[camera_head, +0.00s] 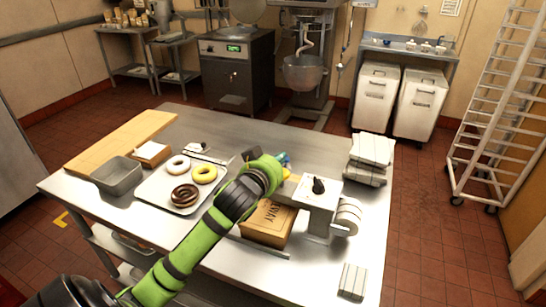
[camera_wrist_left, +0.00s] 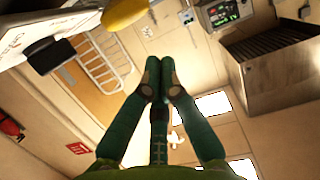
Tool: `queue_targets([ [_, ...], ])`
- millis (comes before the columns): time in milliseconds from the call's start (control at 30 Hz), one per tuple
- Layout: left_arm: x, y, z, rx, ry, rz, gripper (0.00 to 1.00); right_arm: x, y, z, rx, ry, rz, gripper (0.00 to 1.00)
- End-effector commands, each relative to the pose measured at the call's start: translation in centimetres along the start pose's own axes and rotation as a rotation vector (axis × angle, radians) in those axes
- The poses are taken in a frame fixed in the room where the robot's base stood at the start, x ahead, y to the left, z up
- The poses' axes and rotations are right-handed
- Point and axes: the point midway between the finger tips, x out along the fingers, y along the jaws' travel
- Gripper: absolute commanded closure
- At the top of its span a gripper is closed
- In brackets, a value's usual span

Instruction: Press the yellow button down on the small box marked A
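My left arm reaches over the steel table. Its gripper (camera_head: 283,160) is mostly hidden behind the wrist in the head view, beside a pale machine (camera_head: 318,192) with a black knob. In the left wrist view, the two green fingers (camera_wrist_left: 159,75) meet at their tips with nothing visible between them. A small yellow patch (camera_head: 291,178) shows between the wrist and the machine. A rounded yellow thing (camera_wrist_left: 124,13) is cut off at the top of the wrist view; I cannot tell whether it is the button. No letter A is readable. My right gripper is not in view.
A tray (camera_head: 150,195) of doughnuts, a grey pan (camera_head: 118,176) and a wooden board (camera_head: 112,143) lie at the left. A brown carton (camera_head: 268,225) stands close to the arm. White stacked packs (camera_head: 371,150) sit at the right. The front right tabletop is mostly bare.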

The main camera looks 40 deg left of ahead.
Motion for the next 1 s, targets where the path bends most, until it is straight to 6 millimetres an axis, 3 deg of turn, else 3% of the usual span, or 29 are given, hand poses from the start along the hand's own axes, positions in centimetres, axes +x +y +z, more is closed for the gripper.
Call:
queue_targets([
  [200,0.5,0.0,2.2,0.000,-0.001,0.000,1.00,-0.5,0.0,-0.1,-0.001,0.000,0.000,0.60],
  [600,0.5,0.0,2.6,-0.001,0.000,0.000,1.00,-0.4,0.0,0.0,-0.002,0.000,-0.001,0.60],
  [833,1.2,0.0,5.2,-0.003,-0.001,-0.001,1.00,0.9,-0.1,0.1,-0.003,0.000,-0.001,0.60],
  [1000,1.2,0.0,5.2,0.000,-0.002,0.000,1.00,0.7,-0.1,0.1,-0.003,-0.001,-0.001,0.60],
])
